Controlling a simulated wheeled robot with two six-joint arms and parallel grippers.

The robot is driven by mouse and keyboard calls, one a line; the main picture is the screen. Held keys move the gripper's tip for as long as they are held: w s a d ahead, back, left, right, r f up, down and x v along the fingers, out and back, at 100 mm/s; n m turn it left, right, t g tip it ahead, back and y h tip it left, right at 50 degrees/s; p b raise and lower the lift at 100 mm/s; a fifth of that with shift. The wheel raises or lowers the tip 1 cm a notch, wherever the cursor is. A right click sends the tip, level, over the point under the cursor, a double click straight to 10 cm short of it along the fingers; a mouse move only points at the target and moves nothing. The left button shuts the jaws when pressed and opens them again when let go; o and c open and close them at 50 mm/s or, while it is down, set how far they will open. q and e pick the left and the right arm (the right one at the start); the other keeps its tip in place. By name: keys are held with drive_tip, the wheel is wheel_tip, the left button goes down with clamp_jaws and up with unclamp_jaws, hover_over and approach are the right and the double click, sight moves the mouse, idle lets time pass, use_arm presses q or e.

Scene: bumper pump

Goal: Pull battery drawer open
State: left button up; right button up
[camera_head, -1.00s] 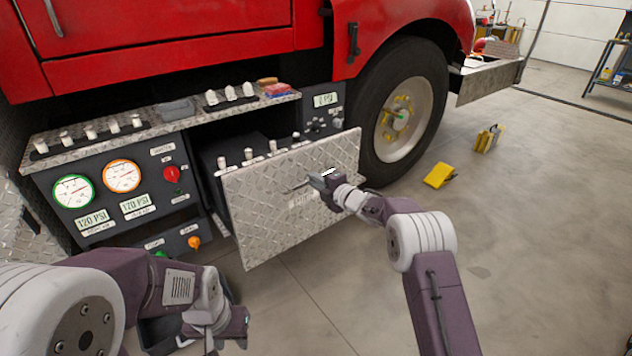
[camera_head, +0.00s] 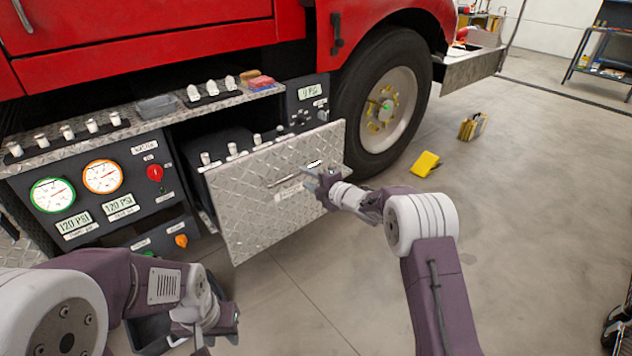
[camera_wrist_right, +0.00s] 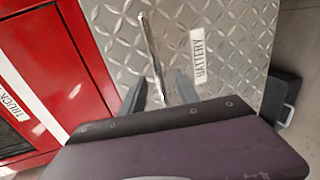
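The battery drawer (camera_head: 262,215) stands out from the truck's side panel, with a tilted-looking diamond-plate front and a gap open behind it. Its bar handle (camera_head: 284,180) is on the front; the handle (camera_wrist_right: 152,50) and a "BATTERY" label (camera_wrist_right: 198,55) show in the right wrist view. My right gripper (camera_head: 312,178) is at the handle's right end. In the wrist view its fingers (camera_wrist_right: 160,85) are apart, with the bar running between them and visible gaps. My left gripper (camera_head: 222,322) hangs low at the front left, away from the drawer; its fingers are unclear.
A gauge panel (camera_head: 90,205) is left of the drawer. A truck wheel (camera_head: 388,108) stands close behind its right side. Yellow chocks (camera_head: 425,163) lie on the floor to the right. The floor in front is clear.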

drive_tip(key=v, duration=0.5)
drive_tip(key=shift+s, duration=0.1)
wheel_tip(320, 180, up, 10)
drive_tip(key=s+m+t, duration=0.1)
drive_tip(key=s+t, duration=0.1)
drive_tip(key=s+d+f+m+g+h, duration=0.35)
drive_tip(key=s+d+f+m, duration=0.25)
drive_tip(key=s+m, duration=0.25)
drive_tip(key=s+d+f+m+g+h, duration=0.3)
drive_tip(key=s+d+f+m+h, duration=0.3)
drive_tip(key=s, duration=0.3)
drive_tip(key=s+f+m+g, duration=0.3)
drive_tip(key=s+f+m, duration=0.15)
drive_tip(key=s, duration=0.35)
drive_tip(key=s+f+m+g, duration=0.4)
drive_tip(key=s+m, duration=0.1)
drive_tip(key=s, duration=0.4)
wheel_tip(320, 180, up, 25)
drive_tip(key=p, duration=2.5)
drive_tip(key=shift+f, duration=0.15)
